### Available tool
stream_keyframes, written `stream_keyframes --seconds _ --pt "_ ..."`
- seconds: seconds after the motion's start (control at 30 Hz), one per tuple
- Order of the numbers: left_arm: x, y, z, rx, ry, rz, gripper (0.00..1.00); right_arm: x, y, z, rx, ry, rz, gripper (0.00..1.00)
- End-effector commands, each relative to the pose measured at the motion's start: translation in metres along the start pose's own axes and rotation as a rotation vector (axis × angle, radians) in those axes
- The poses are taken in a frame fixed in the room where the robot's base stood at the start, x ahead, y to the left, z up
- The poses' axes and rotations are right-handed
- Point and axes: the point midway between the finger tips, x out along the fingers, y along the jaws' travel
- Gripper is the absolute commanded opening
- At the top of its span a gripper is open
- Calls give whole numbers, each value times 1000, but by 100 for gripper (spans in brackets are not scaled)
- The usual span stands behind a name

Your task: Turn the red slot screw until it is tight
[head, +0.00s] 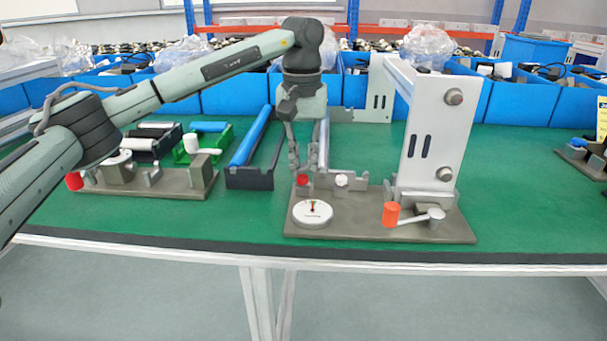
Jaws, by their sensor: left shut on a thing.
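The red slot screw (303,180) stands upright near the back left of a grey-brown base plate (350,228). Its red head shows just below my left fingertips. My left gripper (304,168) points straight down over the screw and is shut on it. The fingers hide part of the screw, and its slot cannot be made out. My right gripper is not in view.
On the same plate are a white screw (341,180), a white dial with a red pointer (312,212), a red-handled crank (391,213) and a tall grey bracket (432,130). Another fixture (185,182) stands left. Blue bins (500,103) line the back.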

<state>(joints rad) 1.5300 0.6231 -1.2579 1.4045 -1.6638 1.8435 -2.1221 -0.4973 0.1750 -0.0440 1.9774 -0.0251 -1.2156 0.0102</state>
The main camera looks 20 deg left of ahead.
Motion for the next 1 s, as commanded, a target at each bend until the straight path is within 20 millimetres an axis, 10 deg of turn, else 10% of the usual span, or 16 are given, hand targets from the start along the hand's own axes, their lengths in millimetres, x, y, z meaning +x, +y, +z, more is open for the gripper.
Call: stream_keyframes --seconds 0.27,0.67,0.87,1.0 --pt "1 7 6 40 -13 7 0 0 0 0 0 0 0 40" --pt "4 18 10 727 -11 11 0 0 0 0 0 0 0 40" --pt "4 18 10 754 -14 10 30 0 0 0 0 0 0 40" --pt "4 16 9 749 -14 7 33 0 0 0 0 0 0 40"
